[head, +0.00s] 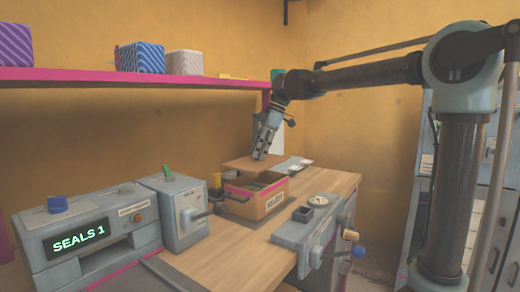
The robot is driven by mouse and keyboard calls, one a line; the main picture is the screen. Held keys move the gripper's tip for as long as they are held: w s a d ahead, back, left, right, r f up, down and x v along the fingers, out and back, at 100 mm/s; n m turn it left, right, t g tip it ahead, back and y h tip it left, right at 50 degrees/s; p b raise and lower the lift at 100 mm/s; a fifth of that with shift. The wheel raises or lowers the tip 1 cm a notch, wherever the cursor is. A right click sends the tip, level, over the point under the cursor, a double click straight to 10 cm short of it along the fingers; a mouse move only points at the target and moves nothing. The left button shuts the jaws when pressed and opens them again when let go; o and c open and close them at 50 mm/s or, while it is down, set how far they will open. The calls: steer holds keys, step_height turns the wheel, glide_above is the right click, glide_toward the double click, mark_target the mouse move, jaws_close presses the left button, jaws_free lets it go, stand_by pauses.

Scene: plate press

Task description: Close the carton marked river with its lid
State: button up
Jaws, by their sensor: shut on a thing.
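An open brown carton (262,206) with a pink band near its rim stands on the wooden workbench. A label on its front is too small to read surely, so I cannot confirm the mark river. My gripper (260,155) points down and is shut on a flat brown lid (240,163). The lid is held above the carton, apart from its rim and slightly to the left of its middle. The fingertips' exact grip on the lid is too small to see.
A grey machine (95,235) with a "SEALS 1" display stands at the left, beside a grey lever box (178,215). A grey unit (310,238) with knobs sits at the bench's front right. A pink-edged shelf (130,78) holds striped boxes. Bare bench (225,250) lies before the carton.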

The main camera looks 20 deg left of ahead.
steer(key=shift+f, duration=2.6)
steer(key=shift+d+f, duration=0.1)
steer(key=shift+f, duration=0.4)
stand_by(0.8)
steer(key=o, duration=1.6)
steer(key=shift+r, duration=0.15)
steer(key=shift+r, duration=3.35)
jaws_close()
